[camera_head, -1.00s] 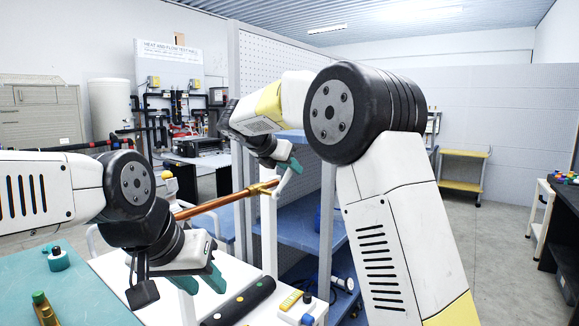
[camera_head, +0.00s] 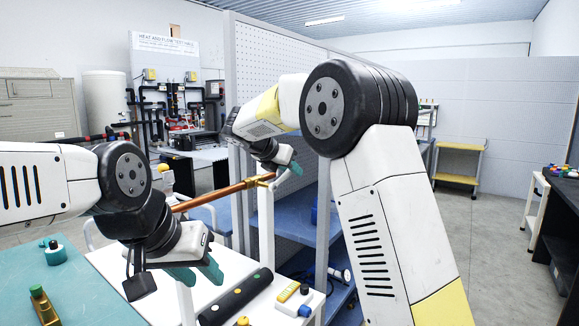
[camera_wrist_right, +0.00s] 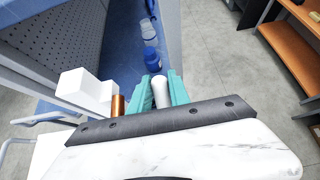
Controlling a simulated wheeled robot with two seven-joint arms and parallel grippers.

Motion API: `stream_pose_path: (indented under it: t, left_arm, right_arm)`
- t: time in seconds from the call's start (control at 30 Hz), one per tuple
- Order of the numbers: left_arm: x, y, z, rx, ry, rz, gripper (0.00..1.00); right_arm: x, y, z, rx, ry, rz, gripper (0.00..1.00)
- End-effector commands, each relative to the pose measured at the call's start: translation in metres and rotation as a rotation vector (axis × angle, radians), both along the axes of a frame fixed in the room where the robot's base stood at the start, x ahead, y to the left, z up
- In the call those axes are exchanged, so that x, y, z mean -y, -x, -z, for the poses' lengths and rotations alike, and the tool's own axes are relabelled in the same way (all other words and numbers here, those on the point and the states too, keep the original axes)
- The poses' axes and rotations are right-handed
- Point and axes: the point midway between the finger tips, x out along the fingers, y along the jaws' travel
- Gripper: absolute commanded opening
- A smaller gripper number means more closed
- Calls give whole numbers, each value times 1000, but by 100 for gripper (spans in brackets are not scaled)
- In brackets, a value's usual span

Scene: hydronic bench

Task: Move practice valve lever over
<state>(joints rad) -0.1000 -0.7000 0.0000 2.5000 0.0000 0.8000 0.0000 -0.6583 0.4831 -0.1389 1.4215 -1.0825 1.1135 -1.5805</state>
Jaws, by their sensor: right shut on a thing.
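The practice valve is a brass fitting (camera_head: 262,179) at the right end of a copper pipe (camera_head: 208,198), held up on white posts. Its pale lever (camera_head: 280,179) sticks out beside my right gripper (camera_head: 286,166). In the right wrist view, the teal fingers of my right gripper (camera_wrist_right: 161,92) are shut on the lever's white, rounded grip (camera_wrist_right: 161,88). The copper pipe (camera_wrist_right: 118,105) shows just left of the fingers there. My left gripper (camera_head: 196,274) is open and empty, above the white bench top and left of the black bar.
A black bar with coloured buttons (camera_head: 236,297) and a yellow-and-white device (camera_head: 293,296) lie on the white bench. A teal mat (camera_head: 90,290) is at left. A perforated panel (camera_head: 270,85) and blue shelves (camera_head: 300,232) stand behind the valve.

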Motion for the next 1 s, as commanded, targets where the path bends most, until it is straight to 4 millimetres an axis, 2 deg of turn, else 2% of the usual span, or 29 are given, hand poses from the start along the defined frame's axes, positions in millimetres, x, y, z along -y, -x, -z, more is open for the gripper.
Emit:
stream_pose_path:
  t: [0.13,0.57,1.0]
  left_arm:
    - [0,0,0,0,0,0,36]
    - [0,0,0,0,0,0,36]
    - [0,0,0,0,0,0,36]
  right_arm:
    - [2,-2,10,-3,1,0,0]
    - [2,-3,13,-2,1,0,0]
    - [3,-5,38,-5,1,0,0]
